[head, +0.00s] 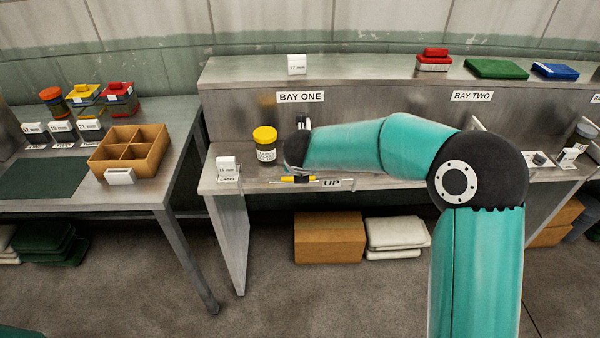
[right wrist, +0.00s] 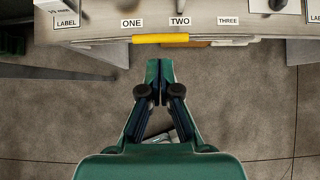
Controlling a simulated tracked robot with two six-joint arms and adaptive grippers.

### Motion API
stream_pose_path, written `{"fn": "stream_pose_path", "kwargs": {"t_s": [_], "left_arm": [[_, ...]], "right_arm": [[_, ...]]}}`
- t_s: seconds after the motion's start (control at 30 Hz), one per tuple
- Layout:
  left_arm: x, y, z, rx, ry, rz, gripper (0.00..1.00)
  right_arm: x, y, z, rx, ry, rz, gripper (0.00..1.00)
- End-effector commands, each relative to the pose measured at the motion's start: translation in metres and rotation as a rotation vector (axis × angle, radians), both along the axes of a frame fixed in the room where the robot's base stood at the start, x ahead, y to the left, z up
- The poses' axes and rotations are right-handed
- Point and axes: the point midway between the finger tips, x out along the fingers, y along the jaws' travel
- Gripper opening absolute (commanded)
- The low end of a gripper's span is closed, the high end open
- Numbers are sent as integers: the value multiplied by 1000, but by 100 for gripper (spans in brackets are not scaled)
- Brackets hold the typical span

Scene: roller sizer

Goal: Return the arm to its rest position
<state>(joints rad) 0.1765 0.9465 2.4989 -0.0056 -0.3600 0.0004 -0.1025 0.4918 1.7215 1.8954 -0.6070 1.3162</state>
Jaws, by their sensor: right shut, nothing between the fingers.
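My right arm (head: 400,145), teal with dark joints, rises from the lower right of the head view and bends left across the front of the bench. Its dark wrist end (head: 297,152) is near the bench front, right of the yellow-lidded jar (head: 265,138); the fingertips cannot be made out there. In the right wrist view my right gripper (right wrist: 159,72) is shut and empty, its fingertips together over the floor, short of the bench edge. My left gripper is not in view.
A side table with a wooden divided box (head: 130,136) stands left. A cardboard box (head: 329,238) and sacks (head: 398,233) lie under the bench.

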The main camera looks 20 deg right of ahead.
Motion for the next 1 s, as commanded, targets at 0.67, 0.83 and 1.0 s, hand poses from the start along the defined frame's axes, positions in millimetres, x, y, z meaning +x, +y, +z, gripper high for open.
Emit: {"fn": "stream_pose_path", "kwargs": {"t_s": [0.67, 0.83, 1.0], "left_arm": [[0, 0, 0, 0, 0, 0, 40], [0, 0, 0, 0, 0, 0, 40], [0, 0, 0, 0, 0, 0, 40]], "right_arm": [[-3, -13, -22, -3, 40, -22, 0], [-33, -25, -102, -67, 201, 26, 0], [-95, -25, -207, -319, 430, 478, 0]]}}
